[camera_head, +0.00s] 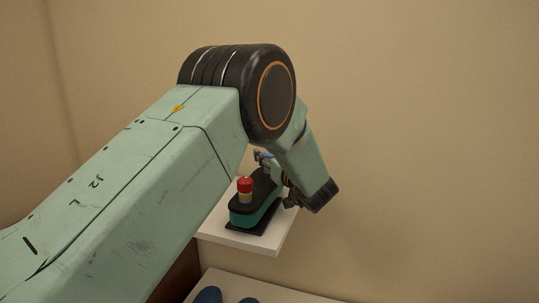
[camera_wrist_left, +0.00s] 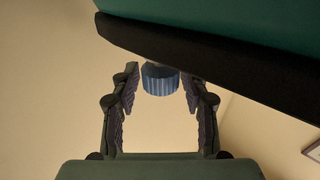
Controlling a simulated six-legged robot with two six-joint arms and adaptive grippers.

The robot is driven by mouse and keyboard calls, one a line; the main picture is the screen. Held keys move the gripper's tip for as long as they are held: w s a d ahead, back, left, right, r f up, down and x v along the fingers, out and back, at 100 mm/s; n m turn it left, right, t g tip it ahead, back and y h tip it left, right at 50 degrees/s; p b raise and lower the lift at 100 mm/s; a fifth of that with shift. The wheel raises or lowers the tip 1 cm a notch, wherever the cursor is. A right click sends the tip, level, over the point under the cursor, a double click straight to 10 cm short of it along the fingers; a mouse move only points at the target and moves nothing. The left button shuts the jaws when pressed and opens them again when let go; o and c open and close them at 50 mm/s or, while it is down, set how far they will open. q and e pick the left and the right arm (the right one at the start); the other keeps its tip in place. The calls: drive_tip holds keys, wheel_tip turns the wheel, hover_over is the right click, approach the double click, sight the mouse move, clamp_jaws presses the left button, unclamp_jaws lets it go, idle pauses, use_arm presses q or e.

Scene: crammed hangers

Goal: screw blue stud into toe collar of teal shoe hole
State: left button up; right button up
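The teal shoe (camera_head: 258,216), with black top and base, sits on a white shelf. A red stud (camera_head: 245,184) on a yellow collar stands upright at its near end. In the left wrist view, the blue stud (camera_wrist_left: 160,80) is ridged, with a grey neck against the shoe's black part (camera_wrist_left: 215,60). My left gripper's open fingers (camera_wrist_left: 160,90) are either side of the stud, with a gap at the left; contact at the right is unclear. How deep the stud sits is hidden.
The white shelf (camera_head: 262,243) has its front edge just below the shoe. A lower white surface (camera_head: 285,294) holds dark blue rounded things (camera_head: 208,295), cut by the frame. The beige wall (camera_head: 430,130) is bare at the right. My left arm covers much of the view.

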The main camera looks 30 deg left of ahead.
use_arm(q)
drive_tip(key=shift+o, duration=0.7)
drive_tip(key=shift+d, duration=0.1)
drive_tip(key=v, duration=1.2)
drive_tip(key=shift+r, duration=0.1)
drive_tip(key=shift+o, duration=0.3)
drive_tip(key=shift+w, duration=0.15)
